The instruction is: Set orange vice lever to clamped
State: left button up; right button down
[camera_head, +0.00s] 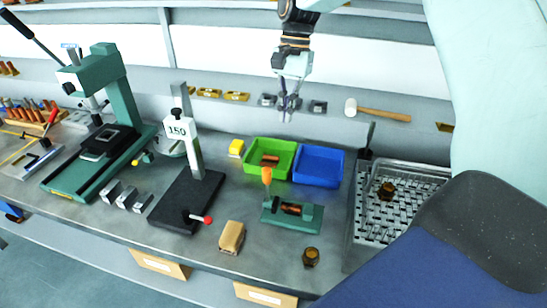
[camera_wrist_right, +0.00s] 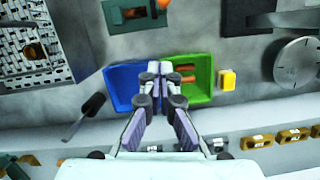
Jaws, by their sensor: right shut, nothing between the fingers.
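The green vice (camera_head: 291,215) sits on the bench in the head view, in front of the green and blue bins. Its orange lever (camera_head: 267,176) stands up at the vice's left end. A brown piece lies between the vice's jaws. In the right wrist view the vice (camera_wrist_right: 128,12) shows at the top edge, with the orange lever knob (camera_wrist_right: 163,4) partly cut off. My right gripper (camera_head: 287,112) is shut and empty, above and behind the bins, apart from the vice. It also shows in the right wrist view (camera_wrist_right: 153,76). My left gripper is not seen.
The green bin (camera_head: 253,166) holds brown pieces; the blue bin (camera_head: 318,182) looks empty. A metal mesh basket (camera_head: 352,220) stands right. A black height gauge with a red knob (camera_head: 208,220), a tan block (camera_head: 232,237) and a brown part (camera_head: 311,257) stand near the vice. A mallet (camera_head: 380,113) lies behind.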

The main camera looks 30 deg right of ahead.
send_near(267, 188)
jog(key=w+d+f, duration=0.2)
jog(key=d+f, duration=0.2)
jog(key=d, duration=0.1)
pick_arm(q)
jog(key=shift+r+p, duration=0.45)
jog(key=shift+p, duration=0.05)
pick_arm(e)
jog(key=shift+s+a+r, duration=0.1)
jog(key=shift+s+a, duration=0.1)
jog(key=shift+a, duration=0.4)
jog(key=shift+s+a+r, duration=0.1)
jog(key=shift+s+a, duration=0.1)
jog(key=shift+a, duration=0.4)
jog(key=shift+s+a+r, duration=0.1)
jog(key=shift+s+a, duration=0.1)
jog(key=shift+a, duration=0.45)
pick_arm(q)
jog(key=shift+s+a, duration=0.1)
pick_arm(e)
jog(key=shift+a, duration=0.1)
